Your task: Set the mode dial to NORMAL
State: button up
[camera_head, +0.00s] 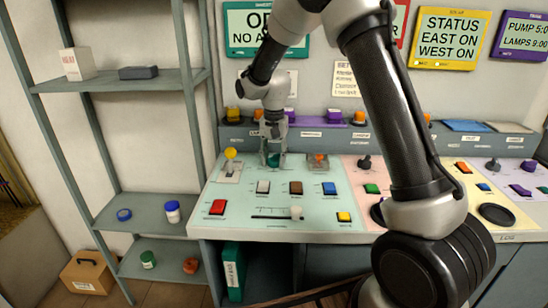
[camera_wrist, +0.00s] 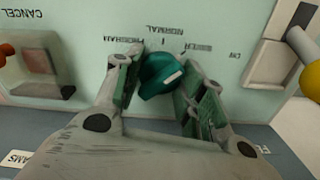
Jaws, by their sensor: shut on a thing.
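The mode dial is a teal knob (camera_wrist: 158,72) on a pale green panel, with labels that appear upside down in the wrist view. In the head view my gripper (camera_head: 272,150) points down at the panel's back left, mostly hiding the dial (camera_head: 273,160).
A yellow-knobbed lever (camera_head: 230,154) stands just left of my gripper, and a covered orange button (camera_head: 320,160) to its right. Several coloured buttons and a slider (camera_head: 296,212) lie nearer the front. A raised back ledge (camera_head: 235,133) is close behind. Grey shelves (camera_head: 120,82) stand at left.

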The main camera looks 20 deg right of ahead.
aim_at(274, 155)
jog(key=shift+n, duration=0.3)
jog(key=n, duration=0.3)
jog(key=shift+n, duration=2.5)
jog(key=o, duration=1)
jog(key=shift+r, duration=0.1)
notch_tip(274, 155, up, 12)
jog(key=shift+f, duration=0.1)
